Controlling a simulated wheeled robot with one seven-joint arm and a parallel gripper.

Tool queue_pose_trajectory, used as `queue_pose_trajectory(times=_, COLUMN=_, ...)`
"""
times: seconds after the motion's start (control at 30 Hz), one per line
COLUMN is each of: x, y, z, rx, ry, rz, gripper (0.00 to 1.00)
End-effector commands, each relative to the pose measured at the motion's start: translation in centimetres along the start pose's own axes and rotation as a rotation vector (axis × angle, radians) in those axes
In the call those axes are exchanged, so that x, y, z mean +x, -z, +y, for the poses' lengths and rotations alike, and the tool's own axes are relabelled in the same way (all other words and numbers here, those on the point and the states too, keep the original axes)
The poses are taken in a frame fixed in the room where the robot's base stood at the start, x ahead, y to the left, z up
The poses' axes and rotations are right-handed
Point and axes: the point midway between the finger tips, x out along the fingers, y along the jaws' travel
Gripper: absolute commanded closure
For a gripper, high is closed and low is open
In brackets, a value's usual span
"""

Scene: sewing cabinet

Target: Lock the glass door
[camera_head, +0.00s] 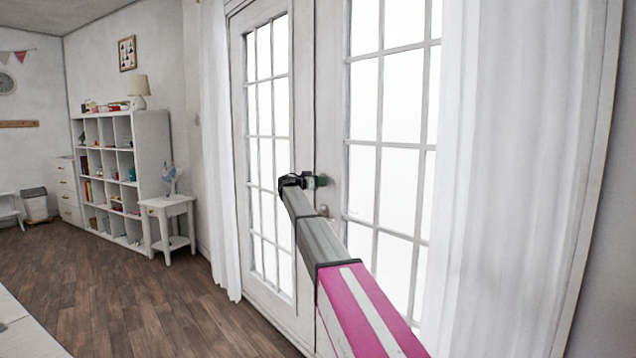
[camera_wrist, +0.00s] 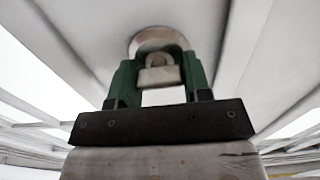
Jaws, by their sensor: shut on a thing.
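The white glass door (camera_head: 392,120) has many panes and stands with a second glazed leaf (camera_head: 267,100) to its left. The two leaves look closed together. In the head view my arm reaches out to the door's middle, where my gripper (camera_head: 314,181) is at the lock. In the wrist view the lock has a round metal plate (camera_wrist: 158,38) and a small turn knob (camera_wrist: 158,74). The green fingers of my gripper (camera_wrist: 160,80) stand on either side of the knob and are shut on it. A second round metal fitting (camera_head: 324,211) shows lower on the door, partly beside my arm.
White curtains hang at the left (camera_head: 216,150) and right (camera_head: 500,180) of the doors. A small white side table (camera_head: 167,205) with a blue fan (camera_head: 170,175) and a cube shelf (camera_head: 150,150) stand at the left. The wooden floor (camera_head: 150,310) there is clear.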

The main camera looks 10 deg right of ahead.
Motion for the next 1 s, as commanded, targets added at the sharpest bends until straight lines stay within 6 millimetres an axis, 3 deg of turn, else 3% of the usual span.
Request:
queue_pose_trajectory(times=0.37, x=0.0, y=-0.01, z=-0.02, rx=-0.105, ry=-0.001, rz=0.0, gripper=0.79)
queue_pose_trajectory(times=1.0, x=-0.01, y=-0.07, z=-0.18, rx=-0.678, ry=-0.001, rz=-0.001, gripper=0.79)
